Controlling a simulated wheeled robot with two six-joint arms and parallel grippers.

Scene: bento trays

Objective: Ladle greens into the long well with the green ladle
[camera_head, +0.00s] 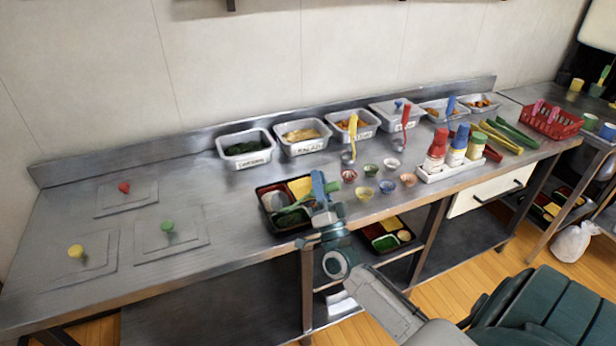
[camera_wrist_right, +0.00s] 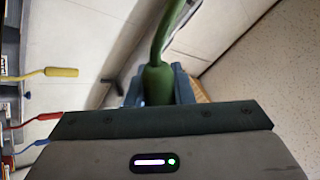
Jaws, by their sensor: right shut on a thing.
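My right gripper (camera_head: 324,192) is over the right side of the black bento tray (camera_head: 280,231). It is shut on the green ladle, whose handle (camera_wrist_right: 158,84) stands between the fingers in the right wrist view. In the head view the gripper hides part of the ladle and tray; I cannot tell what the ladle's bowl holds. The tray shows a yellow piece, a reddish part and green at the front; whether that green is greens or ladle is unclear. The metal greens pan (camera_head: 247,163) stands behind, with dark greens (camera_head: 243,147). My left gripper is not in view.
Several other food pans (camera_head: 303,147) line the back, some with coloured ladles. Small bowls (camera_head: 365,193) and a bottle caddy (camera_head: 450,169) stand right of the tray. Knobbed lids (camera_head: 170,236) lie at the left, with bare counter around them.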

